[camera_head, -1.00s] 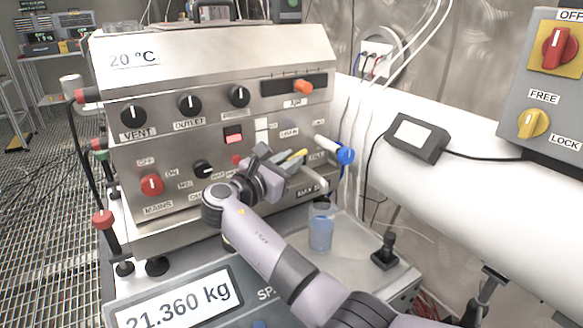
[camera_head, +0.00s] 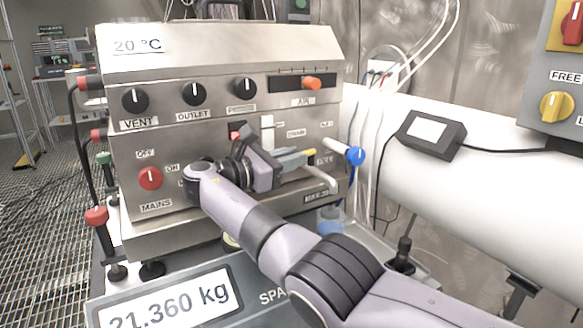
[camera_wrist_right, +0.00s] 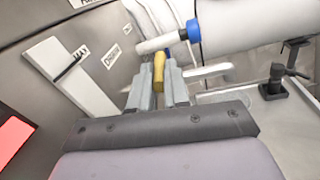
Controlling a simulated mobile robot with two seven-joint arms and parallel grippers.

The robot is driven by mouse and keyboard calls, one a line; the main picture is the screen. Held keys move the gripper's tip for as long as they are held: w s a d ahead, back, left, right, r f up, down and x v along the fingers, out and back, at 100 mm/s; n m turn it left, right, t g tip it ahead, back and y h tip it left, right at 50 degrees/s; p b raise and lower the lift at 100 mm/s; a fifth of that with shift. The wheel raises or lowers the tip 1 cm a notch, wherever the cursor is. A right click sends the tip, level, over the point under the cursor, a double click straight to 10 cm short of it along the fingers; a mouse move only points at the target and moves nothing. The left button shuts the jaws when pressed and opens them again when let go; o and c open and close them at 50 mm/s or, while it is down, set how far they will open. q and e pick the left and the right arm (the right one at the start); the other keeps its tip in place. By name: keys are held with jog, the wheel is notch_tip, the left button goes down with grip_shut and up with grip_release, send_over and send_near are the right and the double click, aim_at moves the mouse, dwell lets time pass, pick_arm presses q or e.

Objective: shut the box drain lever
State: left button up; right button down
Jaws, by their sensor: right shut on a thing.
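The steel box (camera_head: 215,60) fills the middle of the head view, with knobs and labels on its front. My right gripper (camera_head: 304,156) is at the right part of this front, below the drain label (camera_head: 296,132). Its fingers are shut on a small yellow lever, whose tip (camera_head: 309,152) shows between them. In the right wrist view the yellow lever (camera_wrist_right: 158,72) stands between the two grey fingers (camera_wrist_right: 160,88). The rest of the lever is hidden by the fingers. My left gripper is not in view.
A white lever with a blue end (camera_head: 356,155) sticks out just right of my gripper. A metal spout (camera_head: 322,178) is below it. A cup with blue liquid (camera_head: 330,218) is partly hidden by my arm. A white pipe (camera_head: 480,170) runs at the right.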

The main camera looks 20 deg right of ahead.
dwell(0.4)
jog(key=shift+d, duration=0.1)
jog(key=c, duration=1.1)
grip_release()
